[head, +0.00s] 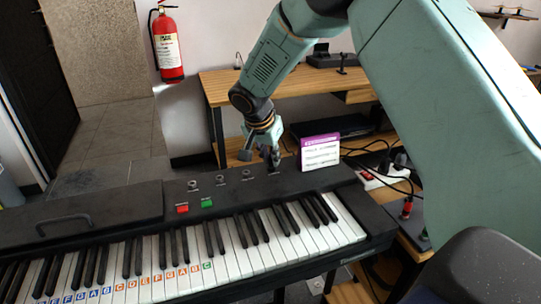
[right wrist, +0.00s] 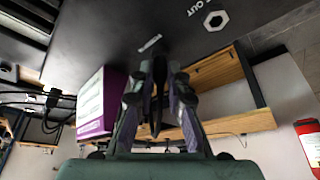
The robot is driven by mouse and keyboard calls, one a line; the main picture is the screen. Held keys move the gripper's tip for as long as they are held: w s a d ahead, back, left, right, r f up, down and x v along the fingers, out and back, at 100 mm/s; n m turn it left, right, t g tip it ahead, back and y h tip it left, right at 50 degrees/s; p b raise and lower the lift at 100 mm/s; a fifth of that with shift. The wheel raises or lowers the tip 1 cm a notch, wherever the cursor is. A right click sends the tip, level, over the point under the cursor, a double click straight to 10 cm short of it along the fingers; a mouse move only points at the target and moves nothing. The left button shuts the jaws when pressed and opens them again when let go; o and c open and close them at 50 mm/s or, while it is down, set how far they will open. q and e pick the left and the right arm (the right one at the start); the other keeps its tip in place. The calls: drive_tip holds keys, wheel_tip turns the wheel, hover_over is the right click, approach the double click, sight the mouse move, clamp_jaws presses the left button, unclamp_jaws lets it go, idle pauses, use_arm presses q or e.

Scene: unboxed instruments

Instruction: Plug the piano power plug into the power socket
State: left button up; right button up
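The black piano (head: 230,204) stands across the lower part of the head view, its keys facing me. My right gripper (head: 262,156) hangs above the piano's back edge, left of the purple and white box. In the right wrist view its fingers (right wrist: 160,78) point at the dark piano top and lie close together. A dark shape shows between them, and I cannot tell whether it is held. A white power strip (head: 384,178) with a red switch lies at the right, behind the piano's end, with dark cables around it. I cannot make out the piano's plug. My left gripper is out of view.
The purple and white box (head: 320,151) stands on the piano's back edge; it also shows in the right wrist view (right wrist: 98,104). A wooden desk (head: 222,88) stands behind. A fire extinguisher (head: 168,46) hangs on the wall. My right arm covers much of the right side.

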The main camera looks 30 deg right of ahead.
drive_tip(key=o, duration=0.5)
drive_tip(key=shift+f, duration=0.1)
drive_tip(key=v, duration=1.2)
